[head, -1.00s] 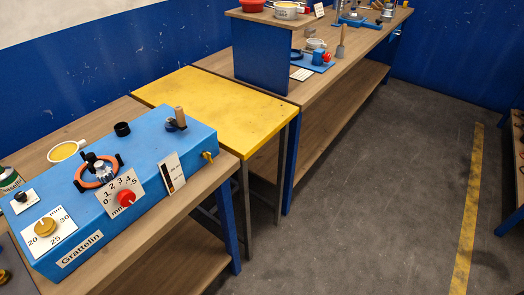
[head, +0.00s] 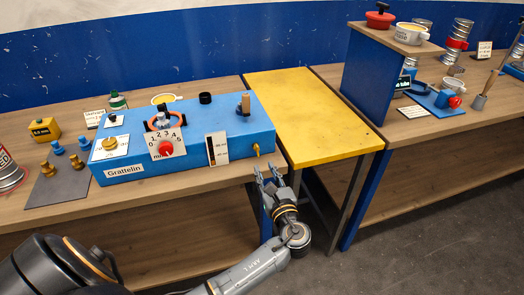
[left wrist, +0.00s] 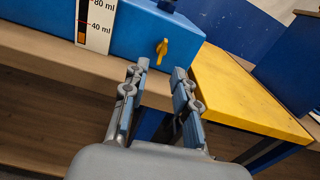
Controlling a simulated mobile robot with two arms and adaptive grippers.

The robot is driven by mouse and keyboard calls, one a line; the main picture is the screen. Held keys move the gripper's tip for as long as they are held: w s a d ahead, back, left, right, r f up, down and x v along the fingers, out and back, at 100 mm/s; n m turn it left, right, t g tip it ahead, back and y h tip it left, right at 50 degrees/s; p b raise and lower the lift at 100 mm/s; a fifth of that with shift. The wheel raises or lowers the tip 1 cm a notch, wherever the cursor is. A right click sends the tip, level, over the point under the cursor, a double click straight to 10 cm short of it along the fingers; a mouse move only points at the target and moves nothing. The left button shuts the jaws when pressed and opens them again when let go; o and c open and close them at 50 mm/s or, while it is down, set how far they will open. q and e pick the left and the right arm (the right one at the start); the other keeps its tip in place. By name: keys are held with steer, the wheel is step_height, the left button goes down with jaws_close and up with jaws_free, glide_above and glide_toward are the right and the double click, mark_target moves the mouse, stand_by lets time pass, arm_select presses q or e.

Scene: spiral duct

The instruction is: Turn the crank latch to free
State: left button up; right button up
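The blue Grattelin box (head: 190,127) stands on the wooden bench. A crank-like part with an upright wooden handle (head: 245,102) sits on its top near the right end; I cannot tell whether this is the crank latch. A small yellow lever (head: 256,149) is on the box's front at the right. It also shows in the left wrist view (left wrist: 162,50), pointing up and slightly tilted. My left gripper (head: 270,172) is open and empty, in front of and below the yellow lever, apart from it. Its two fingers show in the left wrist view (left wrist: 160,82). My right gripper is not in view.
The box also carries an orange ring (head: 164,120), a red knob (head: 166,149) and a brass dial (head: 109,144). A yellow table (head: 315,120) stands right of the bench. A blue panel (head: 372,80) rises beyond it. Open floor lies at the lower right.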

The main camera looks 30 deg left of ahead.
mark_target(258, 151)
arm_select(q)
steer(key=p+x, duration=0.1)
steer(key=x, duration=0.8)
steer(key=shift+w, duration=0.35)
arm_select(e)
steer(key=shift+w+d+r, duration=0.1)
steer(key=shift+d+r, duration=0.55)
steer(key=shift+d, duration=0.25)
arm_select(q)
steer(key=shift+c, duration=0.5)
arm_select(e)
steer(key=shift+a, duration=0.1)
arm_select(q)
steer(key=c, duration=0.4)
jaws_close()
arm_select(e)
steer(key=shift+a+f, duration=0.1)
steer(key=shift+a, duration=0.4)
